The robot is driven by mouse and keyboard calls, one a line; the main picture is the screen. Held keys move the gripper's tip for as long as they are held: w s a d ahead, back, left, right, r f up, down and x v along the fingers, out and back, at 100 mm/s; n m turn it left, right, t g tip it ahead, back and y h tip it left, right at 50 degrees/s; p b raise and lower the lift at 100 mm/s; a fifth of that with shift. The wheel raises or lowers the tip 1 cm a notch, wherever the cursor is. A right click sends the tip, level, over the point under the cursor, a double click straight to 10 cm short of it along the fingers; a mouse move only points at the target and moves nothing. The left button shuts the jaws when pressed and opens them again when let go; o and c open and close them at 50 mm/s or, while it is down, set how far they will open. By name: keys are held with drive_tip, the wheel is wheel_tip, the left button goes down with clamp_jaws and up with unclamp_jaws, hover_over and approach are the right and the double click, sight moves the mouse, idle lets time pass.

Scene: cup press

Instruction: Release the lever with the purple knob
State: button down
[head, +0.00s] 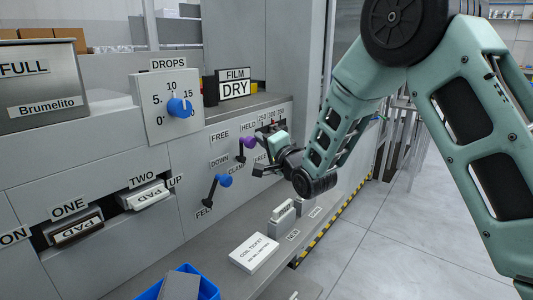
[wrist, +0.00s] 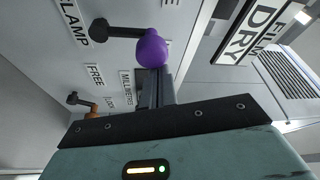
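The purple knob (head: 248,142) sits on the end of a short dark lever on the grey panel, tilted up and right, between the HELD label above and the CLAMP label below. In the wrist view the purple knob (wrist: 152,48) is at the fingertips of my gripper (wrist: 155,76), and its dark lever (wrist: 120,32) runs left to a pivot beside CLAMP. My gripper also shows in the head view (head: 258,152), close to the knob. The fingers look close together, but whether they touch or grip the knob is unclear.
A blue-knobbed lever (head: 224,181) is just lower left, between DOWN and FEED. An orange-knobbed lever (wrist: 92,109) is near FREE and LOCK. A blue dial (head: 179,108) is upper left. A ticket block (head: 254,253) and blue bin (head: 178,284) lie on the ledge below.

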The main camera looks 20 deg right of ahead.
sight(251, 140)
drive_tip(key=n+b, duration=0.1)
drive_tip(key=s+a+n+y+b, duration=0.1)
drive_tip(key=n, duration=0.1)
drive_tip(key=a+n+b, duration=0.1)
drive_tip(key=b, duration=0.1)
drive_tip(key=shift+s+f+t, duration=0.1)
drive_tip(key=shift+s+t, duration=0.15)
drive_tip(key=shift+t, duration=0.15)
drive_tip(key=shift+s+a+n+b, duration=0.2)
drive_tip(key=shift+a+n+b, duration=0.15)
drive_tip(key=shift+n+b, duration=0.1)
drive_tip(key=shift+s+a, duration=0.1)
drive_tip(key=shift+a, duration=0.05)
